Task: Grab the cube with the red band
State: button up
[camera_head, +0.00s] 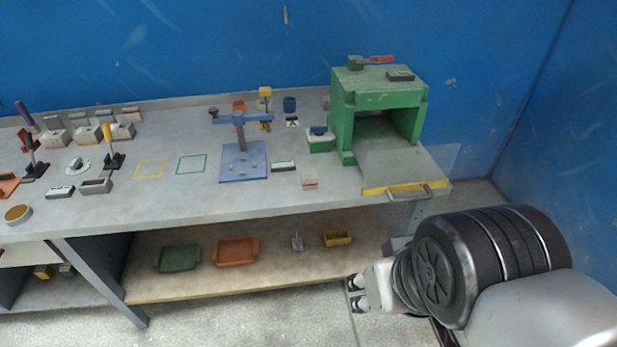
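A small pale cube with a reddish band (308,178) stands on the workbench near its front edge, left of the green box's open flap. Its band is small in this view, so its exact form is hard to tell. My gripper (357,293) is at the lower right, in front of the bench and below the top's level, well apart from the cube. Its two dark fingertips are spread with a gap between them, and I see nothing held. Several other pale blocks (88,134) stand at the back left of the bench; their markings are too small to tell clearly.
The green box (379,95) stands right of the cube, its clear flap (408,165) lowered with a handle in front. A blue stand (243,163) and a dark-and-white block (283,167) are left of the cube. The lower shelf holds a green tray (177,258) and an orange tray (236,252).

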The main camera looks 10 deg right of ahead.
aim_at(308, 177)
jog(key=i+j+z, duration=0.1)
jog(key=z, duration=0.3)
jog(key=i+j+z, duration=0.1)
jog(key=z, duration=0.25)
jog(key=i+j+z, duration=0.1)
jog(key=j, duration=0.25)
jog(key=i+j+z, duration=0.1)
jog(key=j, duration=0.25)
jog(key=i+j, duration=0.25)
jog(key=j, duration=0.15)
jog(key=i+j+z, duration=0.15)
jog(key=j, duration=0.2)
jog(key=i+j+z, duration=0.1)
jog(key=j, duration=0.3)
